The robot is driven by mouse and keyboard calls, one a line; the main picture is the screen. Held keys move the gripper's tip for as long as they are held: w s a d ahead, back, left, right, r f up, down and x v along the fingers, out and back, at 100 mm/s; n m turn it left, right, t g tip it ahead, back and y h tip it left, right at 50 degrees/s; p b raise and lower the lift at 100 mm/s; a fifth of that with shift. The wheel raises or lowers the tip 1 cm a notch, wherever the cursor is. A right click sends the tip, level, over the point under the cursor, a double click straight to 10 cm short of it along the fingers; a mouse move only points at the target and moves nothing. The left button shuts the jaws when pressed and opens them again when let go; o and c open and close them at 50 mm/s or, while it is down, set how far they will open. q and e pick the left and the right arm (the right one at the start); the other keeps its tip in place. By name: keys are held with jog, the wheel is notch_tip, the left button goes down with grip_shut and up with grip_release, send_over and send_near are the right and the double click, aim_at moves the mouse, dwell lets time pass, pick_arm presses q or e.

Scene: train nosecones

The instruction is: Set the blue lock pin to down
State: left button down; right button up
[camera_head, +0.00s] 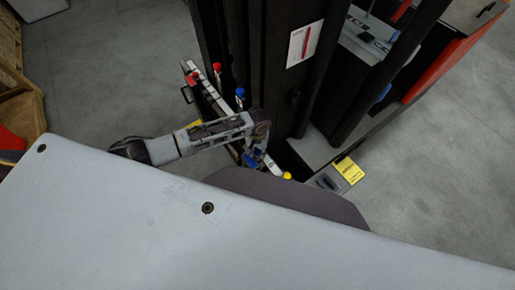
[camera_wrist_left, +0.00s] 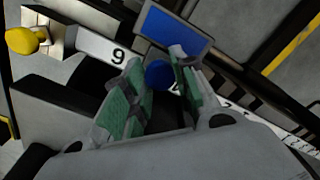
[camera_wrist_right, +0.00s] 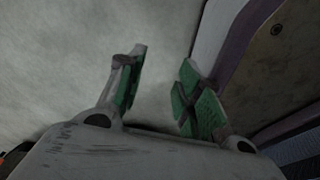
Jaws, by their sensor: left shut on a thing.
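The blue lock pin shows as a round blue knob (camera_wrist_left: 158,74) between the green-padded fingers of my left gripper (camera_wrist_left: 160,85) in the left wrist view. My left gripper (camera_head: 258,150) is shut on it; the fingers hide part of the pin. A blue plate (camera_wrist_left: 175,25) lies just beyond the fingertips, beside the white number strip (camera_wrist_left: 95,46). In the head view a blue part (camera_head: 252,161) shows just under the gripper. My right gripper (camera_wrist_right: 165,80) is open and empty over bare floor; it is not in the head view.
A yellow knob (camera_head: 287,176) is close to the left gripper. Another blue knob (camera_head: 240,92) and a red knob (camera_head: 217,67) stand farther along the strip. A tall dark frame (camera_head: 270,60) rises behind. A yellow sign (camera_head: 349,170) is at the right. Grey floor (camera_head: 120,70) is clear at left.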

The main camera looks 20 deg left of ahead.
pick_arm(q)
jog(key=shift+f, duration=0.7)
jog(key=shift+s+f, duration=0.1)
jog(key=c, duration=1.6)
grip_release()
jog(key=o, duration=0.5)
jog(key=shift+c, duration=0.2)
jog(key=shift+o, duration=0.2)
jog(key=shift+r, duration=1.15)
notch_tip(320, 180, up, 10)
pick_arm(e)
jog(key=shift+s+d, duration=0.4)
jog(key=shift+s, duration=0.3)
